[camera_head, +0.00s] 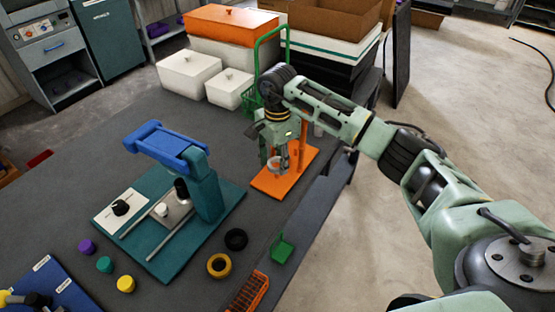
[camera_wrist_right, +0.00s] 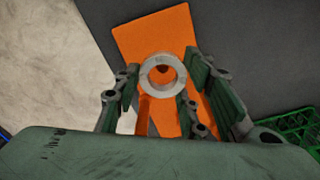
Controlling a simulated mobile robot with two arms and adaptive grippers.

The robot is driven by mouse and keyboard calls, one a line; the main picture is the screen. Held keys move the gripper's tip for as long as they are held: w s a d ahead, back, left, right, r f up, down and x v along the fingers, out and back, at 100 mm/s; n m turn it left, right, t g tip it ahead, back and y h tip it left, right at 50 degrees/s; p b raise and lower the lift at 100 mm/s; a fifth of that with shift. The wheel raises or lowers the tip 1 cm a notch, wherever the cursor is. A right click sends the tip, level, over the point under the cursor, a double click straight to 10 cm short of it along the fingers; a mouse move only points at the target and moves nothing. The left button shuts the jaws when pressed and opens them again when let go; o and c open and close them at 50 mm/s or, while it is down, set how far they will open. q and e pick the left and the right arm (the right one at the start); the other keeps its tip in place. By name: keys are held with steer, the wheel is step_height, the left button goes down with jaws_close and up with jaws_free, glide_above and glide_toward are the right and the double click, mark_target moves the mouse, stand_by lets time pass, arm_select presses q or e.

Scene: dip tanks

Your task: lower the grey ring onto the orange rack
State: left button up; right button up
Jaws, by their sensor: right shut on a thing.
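The grey ring (camera_head: 274,164) is held at the fingertips of my right gripper (camera_head: 279,155). In the right wrist view the ring (camera_wrist_right: 147,76) sits between the two fingers (camera_wrist_right: 160,80), its hole facing the camera. The orange rack (camera_head: 270,184) stands on the dark table, with a flat base and an upright at its back right. The ring shows in front of the rack and appears to be above its base; the exact gap cannot be told. In the wrist view the rack (camera_wrist_right: 150,38) lies behind the ring, and a darker orange patch shows through the hole.
A green wire basket (camera_head: 250,98) stands behind the gripper, beside white lidded boxes (camera_head: 188,72). A teal stand with a blue arm (camera_head: 180,148) is to the left.

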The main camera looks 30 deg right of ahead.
steer(key=shift+f+b, duration=1.55)
steer(key=shift+f, duration=0.35)
stand_by(0.6)
stand_by(0.3)
steer(key=o, duration=1.4)
steer(key=shift+o, duration=0.6)
steer(key=o, duration=0.4)
steer(key=shift+c, duration=0.2)
steer(key=shift+r+p, duration=2.3)
steer(key=shift+r, duration=1.75)
